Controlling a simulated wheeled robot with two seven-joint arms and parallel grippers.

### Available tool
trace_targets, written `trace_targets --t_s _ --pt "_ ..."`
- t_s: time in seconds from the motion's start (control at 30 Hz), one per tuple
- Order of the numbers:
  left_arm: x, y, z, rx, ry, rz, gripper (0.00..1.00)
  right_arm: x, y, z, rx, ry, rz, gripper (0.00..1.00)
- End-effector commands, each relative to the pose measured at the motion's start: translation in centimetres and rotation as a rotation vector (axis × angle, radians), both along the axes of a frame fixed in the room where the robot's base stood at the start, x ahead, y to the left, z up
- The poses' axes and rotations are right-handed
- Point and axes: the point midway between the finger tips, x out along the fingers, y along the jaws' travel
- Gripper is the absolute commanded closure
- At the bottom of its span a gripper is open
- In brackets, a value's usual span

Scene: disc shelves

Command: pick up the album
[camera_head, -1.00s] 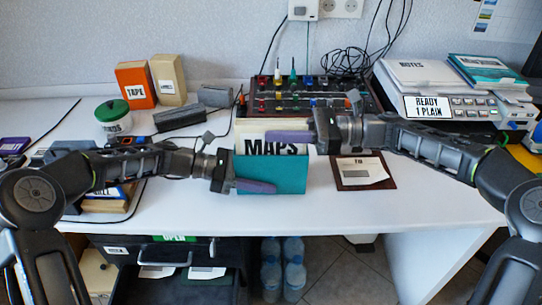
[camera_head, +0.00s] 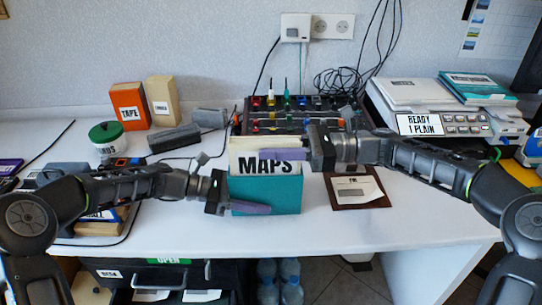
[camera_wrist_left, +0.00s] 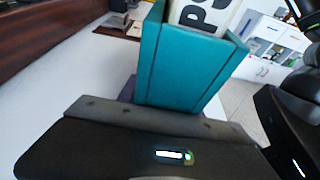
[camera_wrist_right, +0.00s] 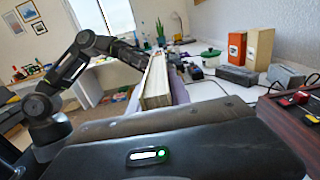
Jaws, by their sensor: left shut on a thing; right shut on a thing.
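The album is a cream block lettered MAPS (camera_head: 266,167), standing upright in a teal sleeve (camera_head: 280,190) open at the top. Its upper part shows above the sleeve; the rest is hidden. My left gripper (camera_head: 238,207) is shut on the teal sleeve low down, and the sleeve fills the left wrist view (camera_wrist_left: 185,68). My right gripper (camera_head: 290,154) is shut on the album near its top; the album's page edges show in the right wrist view (camera_wrist_right: 157,80). I cannot tell whether the sleeve touches the table.
A brown clipboard with a paper (camera_head: 357,188) lies close right of the sleeve. A mixer panel (camera_head: 290,105) stands behind it. An orange TAPE box (camera_head: 131,106), a green-lidded jar (camera_head: 106,140) and grey blocks are at the back left. The table's front middle is bare.

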Motion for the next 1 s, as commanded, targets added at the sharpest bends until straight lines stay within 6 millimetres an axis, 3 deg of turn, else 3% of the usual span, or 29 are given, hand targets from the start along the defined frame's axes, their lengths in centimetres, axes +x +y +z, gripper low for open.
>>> trace_targets --t_s 0.17,0.63,0.8,1.0 --pt "0.0 0.0 0.0 0.000 0.000 0.000 0.81 0.0 0.1 2.9 0.000 -0.006 0.000 1.00" --pt "0.0 0.0 0.0 0.000 0.000 0.000 0.81 -0.1 0.1 14.6 0.001 -0.006 0.001 1.00" --pt "0.0 0.0 0.0 0.000 0.000 0.000 0.81 0.0 0.0 16.7 0.001 -0.002 0.000 1.00" --pt "0.0 0.0 0.0 0.000 0.000 0.000 0.81 0.0 0.0 17.2 0.001 0.000 0.001 1.00"
